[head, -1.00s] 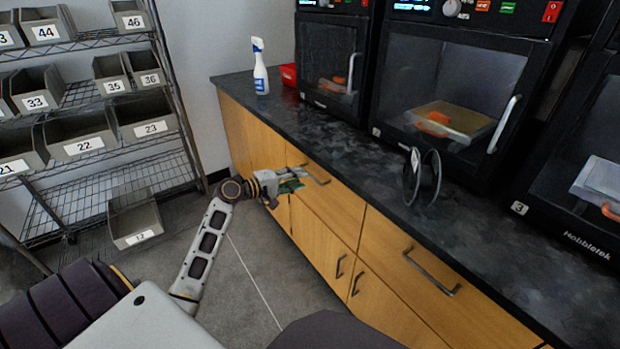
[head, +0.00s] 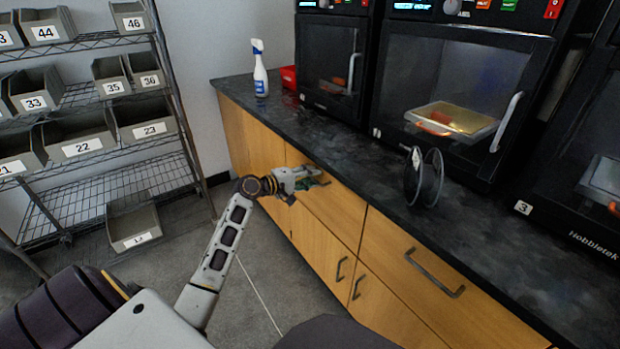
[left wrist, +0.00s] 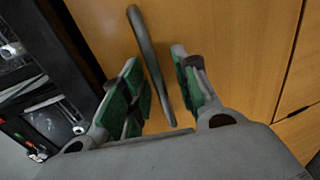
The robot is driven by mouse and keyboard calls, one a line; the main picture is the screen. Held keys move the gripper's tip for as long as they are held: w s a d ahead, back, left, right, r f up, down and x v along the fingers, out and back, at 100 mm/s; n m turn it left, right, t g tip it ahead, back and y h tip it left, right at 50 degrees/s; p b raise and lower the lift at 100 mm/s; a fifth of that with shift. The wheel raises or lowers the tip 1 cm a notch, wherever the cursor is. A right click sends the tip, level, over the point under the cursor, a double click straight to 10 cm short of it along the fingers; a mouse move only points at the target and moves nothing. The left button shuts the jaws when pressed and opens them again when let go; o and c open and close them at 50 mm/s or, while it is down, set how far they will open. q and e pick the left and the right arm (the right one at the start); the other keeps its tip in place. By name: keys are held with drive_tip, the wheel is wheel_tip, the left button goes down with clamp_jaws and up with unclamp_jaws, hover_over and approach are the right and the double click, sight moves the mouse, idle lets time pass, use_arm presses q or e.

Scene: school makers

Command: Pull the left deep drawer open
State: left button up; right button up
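The left drawer (head: 335,207) is a plain wooden front under the dark countertop, and it looks shut and flush with the cabinet. Its bar handle is mostly hidden behind my left gripper (head: 312,180) in the head view. In the left wrist view the dark handle (left wrist: 143,42) stands between the two green-padded fingers of the left gripper (left wrist: 158,78). The fingers are spread, with a visible gap on the right side of the handle. The left finger is close to it; I cannot tell whether they touch. My right gripper is not in view.
The dark countertop (head: 340,150) bears a spray bottle (head: 260,75), a red bin (head: 289,77), a black spool (head: 424,177) and printers. A second drawer handle (head: 434,274) is at right. A wire rack with numbered bins (head: 134,227) stands at left. The floor between is clear.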

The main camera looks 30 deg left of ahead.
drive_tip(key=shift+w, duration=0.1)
use_arm(q)
clamp_jaws()
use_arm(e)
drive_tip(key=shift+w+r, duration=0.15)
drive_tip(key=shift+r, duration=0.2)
